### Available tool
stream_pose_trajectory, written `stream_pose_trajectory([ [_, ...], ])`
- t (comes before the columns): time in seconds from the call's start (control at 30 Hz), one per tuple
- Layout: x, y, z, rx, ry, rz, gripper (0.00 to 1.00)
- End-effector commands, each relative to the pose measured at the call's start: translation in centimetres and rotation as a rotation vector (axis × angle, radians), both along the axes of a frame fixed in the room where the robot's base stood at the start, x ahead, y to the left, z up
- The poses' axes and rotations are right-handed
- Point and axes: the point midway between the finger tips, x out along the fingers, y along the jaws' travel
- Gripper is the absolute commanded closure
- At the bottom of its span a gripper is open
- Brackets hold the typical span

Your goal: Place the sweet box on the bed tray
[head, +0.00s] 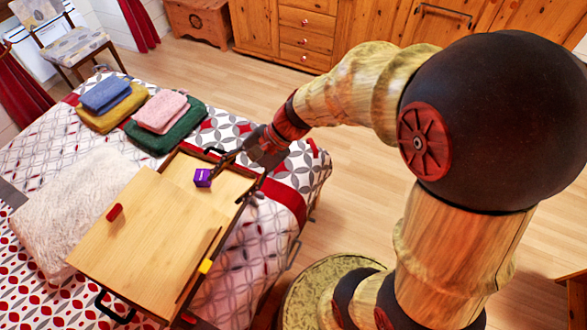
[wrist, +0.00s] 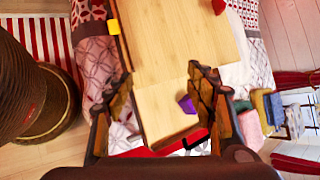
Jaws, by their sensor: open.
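A small purple box (head: 202,177), which I take for the sweet box, rests on the far end section of the wooden bed tray (head: 150,235). The tray lies on the bed. My gripper (head: 243,172) is open above the tray's right edge, to the right of the box. In the wrist view the box (wrist: 187,104) shows beside the right finger of my gripper (wrist: 158,74), and the tray (wrist: 165,45) lies beneath. I see no contact between fingers and box.
Wooden cabinets (head: 290,30) stand at the back; floor is clear between.

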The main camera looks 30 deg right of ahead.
Motion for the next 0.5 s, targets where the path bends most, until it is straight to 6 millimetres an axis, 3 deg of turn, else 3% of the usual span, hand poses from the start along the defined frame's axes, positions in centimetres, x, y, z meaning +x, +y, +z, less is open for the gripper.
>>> stream_pose_trajectory([
  [0.03,-1.6,-0.3,1.5,-0.085,-0.077,0.087,0.45],
  [0.2,-6.5,-3.1,4.8,-0.397,-0.309,0.375,0.45],
  [0.33,-9.2,-6.2,7.5,-0.640,-0.479,0.558,0.45],
  [0.5,-11.0,-9.6,10.4,-0.888,-0.632,0.711,0.45],
])
